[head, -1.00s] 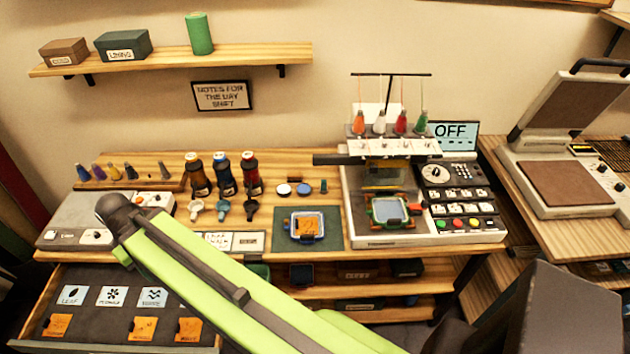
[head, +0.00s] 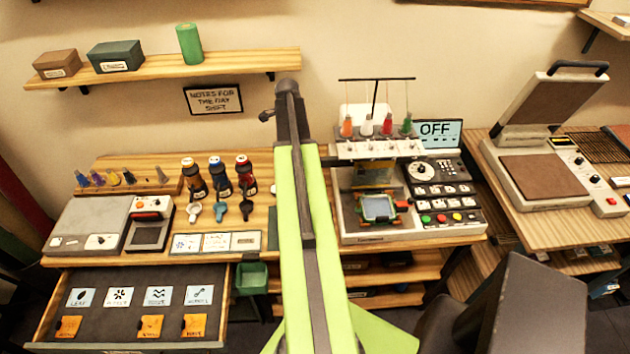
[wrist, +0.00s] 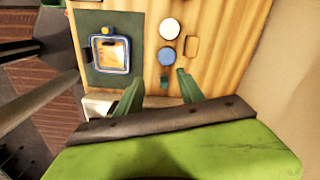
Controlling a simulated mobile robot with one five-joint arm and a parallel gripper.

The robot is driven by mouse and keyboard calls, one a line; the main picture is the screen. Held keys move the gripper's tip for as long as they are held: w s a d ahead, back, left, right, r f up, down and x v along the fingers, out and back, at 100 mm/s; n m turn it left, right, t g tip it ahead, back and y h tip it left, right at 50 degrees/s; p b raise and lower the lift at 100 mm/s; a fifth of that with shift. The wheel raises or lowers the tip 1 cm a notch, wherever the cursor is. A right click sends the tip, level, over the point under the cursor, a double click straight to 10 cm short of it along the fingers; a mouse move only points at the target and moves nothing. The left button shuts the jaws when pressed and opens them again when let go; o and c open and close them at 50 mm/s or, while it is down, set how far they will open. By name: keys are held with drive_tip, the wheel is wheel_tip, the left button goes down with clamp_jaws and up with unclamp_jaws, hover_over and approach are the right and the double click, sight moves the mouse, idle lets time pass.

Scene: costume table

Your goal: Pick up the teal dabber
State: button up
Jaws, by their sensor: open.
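The teal dabber (wrist: 164,84) shows in the wrist view as a small teal piece on the wooden tabletop, beside a blue disc. My gripper (wrist: 159,88) is open, with one green finger on each side of the dabber in the picture. I cannot tell how far above it the fingers are, and no contact shows. In the head view my raised arm hides the dabber, and my fingertips cannot be made out there.
The blue disc (wrist: 166,57), a white disc (wrist: 170,29) and a tan ring (wrist: 192,47) lie close by. A blue-framed hoop (wrist: 96,54) rests on a dark mat. The embroidery machine (head: 365,190) stands right of my arm; bottles (head: 220,178) stand left.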

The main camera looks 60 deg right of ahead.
drive_tip(key=s+d+r+m, duration=0.1)
drive_tip(key=s+d+m, duration=0.3)
drive_tip(key=s+d, duration=0.25)
drive_tip(key=f+b, duration=0.5)
drive_tip(key=f, duration=0.1)
drive_tip(key=f+b, duration=0.5)
drive_tip(key=b, duration=0.1)
drive_tip(key=f+b, duration=0.6)
drive_tip(key=shift+w+f, duration=0.35)
drive_tip(key=shift+w, duration=0.05)
drive_tip(key=shift+r, duration=0.2)
clamp_jaws()
